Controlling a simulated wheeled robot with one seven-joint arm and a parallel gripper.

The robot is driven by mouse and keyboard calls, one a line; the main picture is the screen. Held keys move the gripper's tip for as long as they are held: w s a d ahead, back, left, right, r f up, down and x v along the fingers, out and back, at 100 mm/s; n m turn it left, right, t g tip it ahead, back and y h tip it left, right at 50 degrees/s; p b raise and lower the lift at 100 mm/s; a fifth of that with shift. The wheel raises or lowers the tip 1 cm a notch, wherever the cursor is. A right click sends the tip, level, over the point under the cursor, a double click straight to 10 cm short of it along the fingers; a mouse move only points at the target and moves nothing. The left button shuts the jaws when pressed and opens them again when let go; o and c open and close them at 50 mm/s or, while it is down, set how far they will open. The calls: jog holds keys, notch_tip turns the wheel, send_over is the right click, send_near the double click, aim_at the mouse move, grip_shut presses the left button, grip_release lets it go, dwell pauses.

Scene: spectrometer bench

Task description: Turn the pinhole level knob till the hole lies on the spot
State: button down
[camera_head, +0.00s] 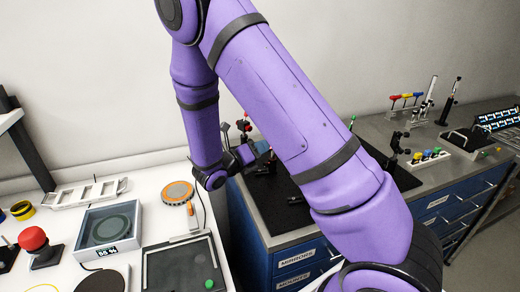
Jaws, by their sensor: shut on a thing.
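My gripper (246,155) is small and dark at the end of my purple wrist, at the left end of the black optics board (267,210). It points to the right and is shut on a small part there, which I take for the pinhole level knob; the fingers and my arm hide it. Small dark mounts (243,126) with a red top stand just behind my gripper. My forearm covers the middle of the board. The pinhole and the light spot cannot be made out in this view.
A white bench at left holds a red button (33,239), a boxed instrument with a display (108,230), an orange-rimmed disc (177,192) and a grey tray (183,268). Blue drawers (296,264) stand below the board. Coloured knobs (428,155) and drivers (406,97) are at right.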

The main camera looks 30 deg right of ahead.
jog(key=shift+a+n, duration=0.1)
jog(key=shift+n, duration=16.8)
jog(key=c, duration=1.1)
grip_release()
jog(key=shift+o, duration=0.2)
